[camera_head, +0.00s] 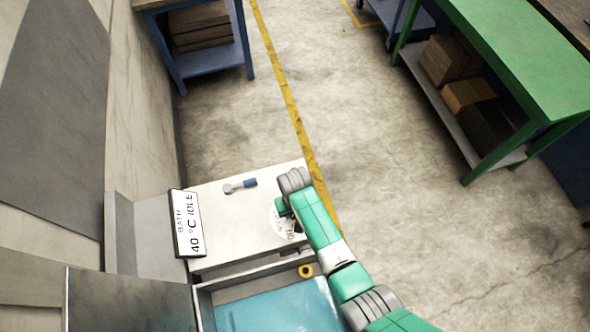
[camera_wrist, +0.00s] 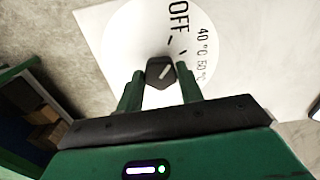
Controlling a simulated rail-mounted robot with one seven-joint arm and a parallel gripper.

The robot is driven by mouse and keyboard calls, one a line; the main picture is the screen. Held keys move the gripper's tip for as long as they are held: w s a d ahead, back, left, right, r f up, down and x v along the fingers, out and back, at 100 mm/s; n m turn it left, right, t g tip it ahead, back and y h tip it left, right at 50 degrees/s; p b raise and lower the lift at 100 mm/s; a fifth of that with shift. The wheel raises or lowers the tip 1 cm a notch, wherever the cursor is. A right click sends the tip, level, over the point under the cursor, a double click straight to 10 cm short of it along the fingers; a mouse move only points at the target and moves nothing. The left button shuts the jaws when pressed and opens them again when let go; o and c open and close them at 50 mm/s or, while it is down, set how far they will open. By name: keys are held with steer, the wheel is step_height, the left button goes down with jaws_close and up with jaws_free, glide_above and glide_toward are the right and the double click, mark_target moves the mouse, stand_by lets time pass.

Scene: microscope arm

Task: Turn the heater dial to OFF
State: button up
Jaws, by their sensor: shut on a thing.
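The heater dial is a black knob (camera_wrist: 154,75) with a white pointer line, on a round white plate (camera_wrist: 125,40) marked OFF, 40 °C and 50 °C. In the wrist view the pointer line slants to the upper right, roughly toward the 40 °C side rather than OFF. My gripper (camera_wrist: 160,84) has its two green fingers on either side of the knob, shut on it. In the head view my gripper (camera_head: 284,206) is over the dial plate (camera_head: 285,226), and the knob is hidden by the arm. A display (camera_head: 187,223) reads BATH 40 °C IDLE.
The dial is on a pale bench top (camera_head: 220,215). A blue-handled tool (camera_head: 247,184) lies on it. A green table (camera_head: 520,55) stands at right.

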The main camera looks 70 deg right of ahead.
steer(key=shift+n, duration=1.1)
steer(key=o, duration=1)
step_height(320, 180, up, 8)
steer(key=shift+f+p, duration=0.1)
steer(key=shift+p, duration=0.25)
